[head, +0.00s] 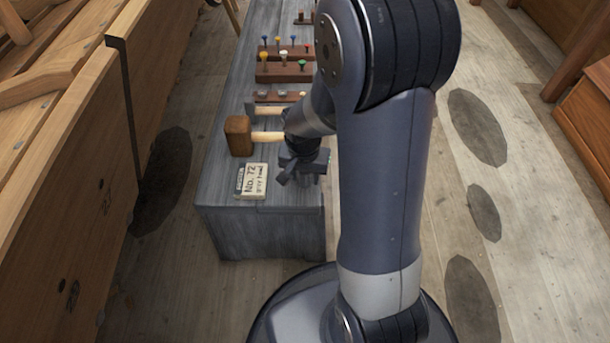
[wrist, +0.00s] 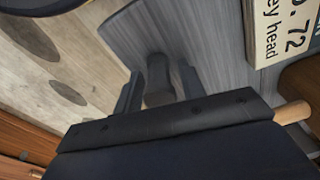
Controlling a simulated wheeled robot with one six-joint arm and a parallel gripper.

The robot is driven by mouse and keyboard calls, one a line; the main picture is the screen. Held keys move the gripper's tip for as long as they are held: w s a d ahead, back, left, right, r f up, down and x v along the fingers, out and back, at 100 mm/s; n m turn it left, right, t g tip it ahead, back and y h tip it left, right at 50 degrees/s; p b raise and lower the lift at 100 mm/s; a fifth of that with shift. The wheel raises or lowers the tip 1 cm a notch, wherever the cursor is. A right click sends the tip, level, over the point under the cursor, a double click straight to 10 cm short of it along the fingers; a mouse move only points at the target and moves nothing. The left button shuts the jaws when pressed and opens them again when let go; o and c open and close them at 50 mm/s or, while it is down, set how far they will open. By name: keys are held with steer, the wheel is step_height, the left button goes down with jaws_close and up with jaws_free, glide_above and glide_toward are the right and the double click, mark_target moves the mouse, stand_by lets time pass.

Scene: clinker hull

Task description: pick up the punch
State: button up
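A short dark grey piece, which looks like the punch (wrist: 159,78), shows in the wrist view on the grey bench top. My gripper (wrist: 160,88) has its two fingers apart, one on each side of the piece. A gap shows between the piece and each finger, so the gripper is open and not holding it. The piece's near end is hidden behind the gripper body. In the head view my gripper (head: 303,168) is low over the bench's near right part, and I cannot make out the punch there.
The grey bench (head: 228,205) bears a small block lettered "No. 72 grey head" (head: 252,181), a wooden mallet (head: 238,136) and, behind it, another handled tool (head: 262,109). Racks of coloured-handled tools (head: 285,72) stand farther back. The wooden hull (head: 75,190) rises at left.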

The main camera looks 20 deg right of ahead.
jaws_close()
